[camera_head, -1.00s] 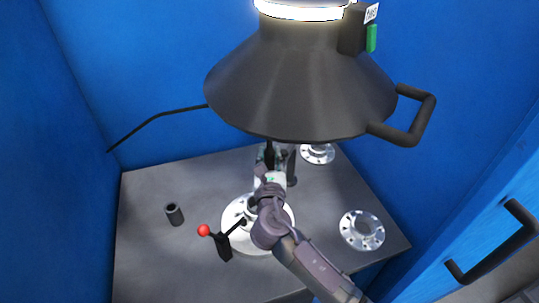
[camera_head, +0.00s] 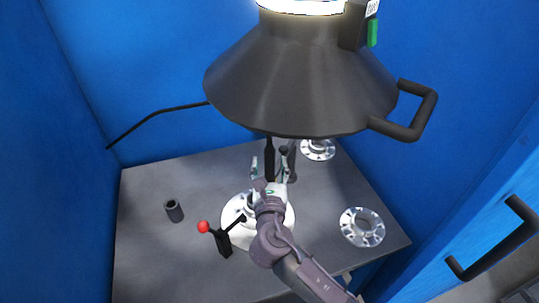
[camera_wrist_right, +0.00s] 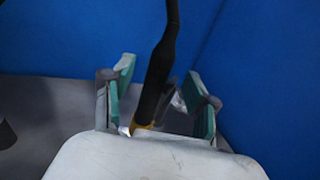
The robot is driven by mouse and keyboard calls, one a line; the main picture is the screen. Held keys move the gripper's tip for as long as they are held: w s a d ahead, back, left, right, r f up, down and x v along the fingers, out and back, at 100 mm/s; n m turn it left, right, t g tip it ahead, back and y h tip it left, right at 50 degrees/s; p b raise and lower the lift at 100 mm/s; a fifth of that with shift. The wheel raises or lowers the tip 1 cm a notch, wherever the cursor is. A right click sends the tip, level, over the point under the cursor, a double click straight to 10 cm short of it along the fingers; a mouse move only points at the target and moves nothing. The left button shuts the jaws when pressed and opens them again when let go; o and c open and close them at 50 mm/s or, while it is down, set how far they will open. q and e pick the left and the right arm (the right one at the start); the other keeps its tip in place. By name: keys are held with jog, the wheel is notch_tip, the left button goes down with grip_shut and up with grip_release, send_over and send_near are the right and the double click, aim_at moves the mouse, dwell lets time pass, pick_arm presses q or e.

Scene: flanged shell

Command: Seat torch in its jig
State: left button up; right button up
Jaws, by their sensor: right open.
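The torch (camera_head: 269,150) is a dark upright stick under the hood at the back of the table. In the right wrist view the torch (camera_wrist_right: 156,85) is black with a yellowish lower end. My right gripper (camera_head: 270,167) is open at the torch; in the wrist view its green-padded fingers stand either side of the torch, with gaps between. The torch's foot is hidden behind the gripper body, so I cannot tell how it is held. A dark upright piece (camera_head: 291,164) stands just right of it, possibly its jig. My left gripper is not in view.
A large dark hood (camera_head: 300,90) with a side handle hangs low over the table. Flanges (camera_head: 362,227) (camera_head: 318,149) lie right, a short tube (camera_head: 174,211) left. Blue walls enclose the table.

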jog(key=s, duration=0.7)
jog(key=shift+s, duration=0.4)
